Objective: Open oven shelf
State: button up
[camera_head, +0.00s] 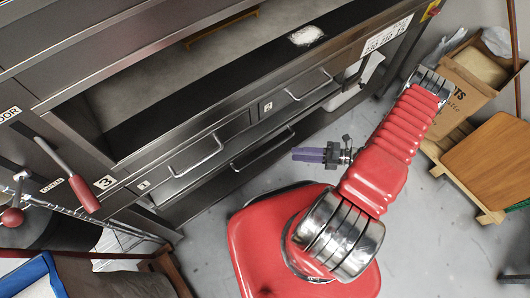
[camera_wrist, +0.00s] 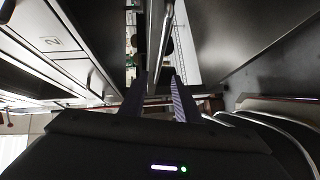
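The dark metal oven (camera_head: 110,110) fills the upper left of the head view. Its front has drawer-like shelves: one marked 1 with a bar handle (camera_head: 197,157), one marked 2 with a bar handle (camera_head: 309,86), and a darker lower one with a long handle (camera_head: 262,149). All appear closed. My gripper (camera_head: 294,154) has purple fingers and points left at the oven front, near the right end of the lower handle. In the wrist view, the fingers are apart, with a long metal bar or edge (camera_wrist: 157,40) running between them. Contact cannot be told.
A red-handled lever (camera_head: 83,193) sticks out at the oven's left. A cardboard box (camera_head: 462,95) and a wooden board (camera_head: 492,160) lie to the right. A blue-edged object (camera_head: 35,275) is at lower left. Grey floor (camera_head: 425,235) is clear around my base.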

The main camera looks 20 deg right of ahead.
aim_at(267, 152)
jog(key=x, duration=1.3)
jog(key=shift+c, duration=0.2)
jog(key=shift+f, duration=0.1)
grip_shut()
